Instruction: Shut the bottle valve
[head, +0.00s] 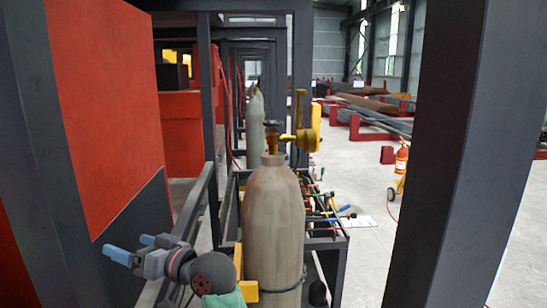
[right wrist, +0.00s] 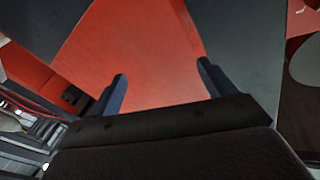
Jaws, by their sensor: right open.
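A large tan gas bottle (head: 272,215) stands upright in the middle of the head view. Its brass-coloured valve (head: 272,140) sits on top, with a yellow fitting (head: 304,138) reaching out to the right. My right gripper (head: 131,248) is low and left of the bottle, apart from it and well below the valve. Its blue fingers are open and empty, pointing left. In the right wrist view the open fingers (right wrist: 163,76) face the red and grey panel, and no bottle is recognisable there. My left gripper is not in view.
A red and grey panel (head: 98,110) and dark frame posts stand at the left. A thick dark post (head: 450,160) stands at the right. A second bottle (head: 255,130) is behind. A rack with coloured hoses (head: 325,215) is right of the bottle. Open floor lies farther right.

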